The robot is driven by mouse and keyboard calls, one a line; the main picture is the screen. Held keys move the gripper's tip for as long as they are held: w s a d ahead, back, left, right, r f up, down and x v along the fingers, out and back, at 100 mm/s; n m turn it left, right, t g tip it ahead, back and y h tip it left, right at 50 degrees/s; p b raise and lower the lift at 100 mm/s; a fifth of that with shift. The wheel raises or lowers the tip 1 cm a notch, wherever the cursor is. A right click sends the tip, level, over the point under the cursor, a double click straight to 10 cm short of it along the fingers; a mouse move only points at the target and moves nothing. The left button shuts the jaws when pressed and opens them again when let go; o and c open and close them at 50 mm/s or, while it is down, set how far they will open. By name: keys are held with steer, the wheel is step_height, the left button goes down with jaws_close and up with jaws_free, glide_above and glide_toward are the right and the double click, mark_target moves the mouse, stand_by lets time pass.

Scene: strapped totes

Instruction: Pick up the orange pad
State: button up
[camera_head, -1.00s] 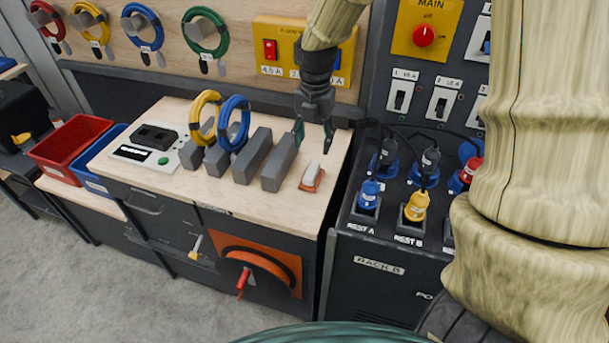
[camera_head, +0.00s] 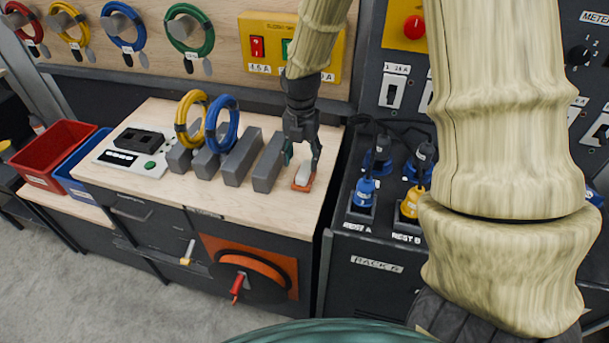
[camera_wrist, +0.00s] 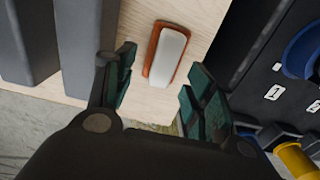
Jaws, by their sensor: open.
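The orange pad (camera_head: 303,187) lies flat on the wooden bench top near its right end, with a pale grey block on top of it. In the wrist view the pad (camera_wrist: 153,50) shows as an orange rim along the left and top of the pale block (camera_wrist: 166,60). My gripper (camera_head: 302,160) is open and points down at the pad from just above. In the wrist view its two fingers (camera_wrist: 159,95) stand apart, one to each side of the pad's near end. Nothing is between the fingertips. I cannot tell the exact height gap.
Grey upright blocks (camera_head: 268,163) stand just left of the pad, two others carrying a yellow ring (camera_head: 190,120) and a blue ring (camera_head: 221,124). A dark rack (camera_head: 355,258) with plugs stands to the right. Bare bench (camera_head: 238,203) lies in front.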

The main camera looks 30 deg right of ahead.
mark_target(305, 169)
steer(key=shift+s+d+f+p, duration=0.1)
steer(key=shift+d+f+p, duration=0.2)
steer(key=shift+f, duration=0.65)
steer(key=shift+s+d+f+p, duration=0.1)
steer(key=shift+f+p, duration=0.3)
steer(key=shift+f, duration=1.25)
steer(key=shift+c, duration=0.2)
steer(key=c, duration=1.1)
